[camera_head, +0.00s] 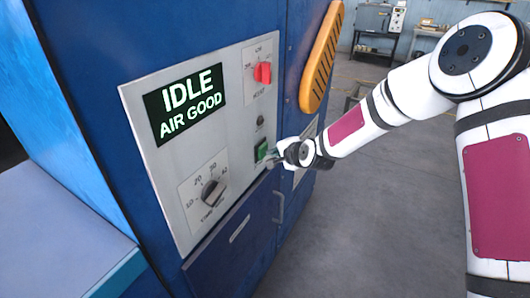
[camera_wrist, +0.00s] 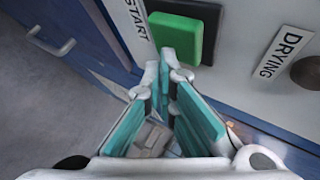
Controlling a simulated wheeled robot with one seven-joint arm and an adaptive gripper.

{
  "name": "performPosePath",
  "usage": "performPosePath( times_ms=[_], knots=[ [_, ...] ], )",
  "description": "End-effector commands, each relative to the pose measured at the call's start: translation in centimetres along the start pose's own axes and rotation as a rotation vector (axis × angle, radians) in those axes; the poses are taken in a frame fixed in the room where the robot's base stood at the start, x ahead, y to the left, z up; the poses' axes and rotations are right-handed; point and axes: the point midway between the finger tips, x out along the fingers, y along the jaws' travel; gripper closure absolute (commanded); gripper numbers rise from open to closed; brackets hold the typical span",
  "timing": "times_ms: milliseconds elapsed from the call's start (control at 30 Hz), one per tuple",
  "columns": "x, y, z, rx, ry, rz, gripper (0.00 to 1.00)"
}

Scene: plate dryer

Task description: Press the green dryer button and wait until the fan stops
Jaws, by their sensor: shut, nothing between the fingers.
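The green dryer button (camera_head: 260,149) sits in a dark square frame on the light control panel (camera_head: 150,122). In the wrist view the button (camera_wrist: 176,36) is large at the top, with a START label beside it. My gripper (camera_head: 273,161) is at the button's lower right in the head view. In the wrist view its fingertips (camera_wrist: 164,62) are together and empty, right by the button's lower edge; I cannot tell whether they touch it. The panel display (camera_head: 187,103) reads IDLE, AIR GOOD. The fan is not seen.
A red rotary switch (camera_head: 263,72) is above the button, and a black dial (camera_head: 213,192) is lower left. A DRYING label (camera_wrist: 283,53) is beside a dark round lamp. A door handle (camera_head: 279,206) sticks out below the panel.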

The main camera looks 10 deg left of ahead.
Motion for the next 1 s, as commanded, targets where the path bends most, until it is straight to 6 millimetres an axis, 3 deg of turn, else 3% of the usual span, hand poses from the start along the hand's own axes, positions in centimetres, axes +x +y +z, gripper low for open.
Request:
performPosePath(
  times_ms=[1000],
  knots=[
    [0.65, -0.5, 0.51, -0.001, -0.001, -0.001, 1.0]
  ],
)
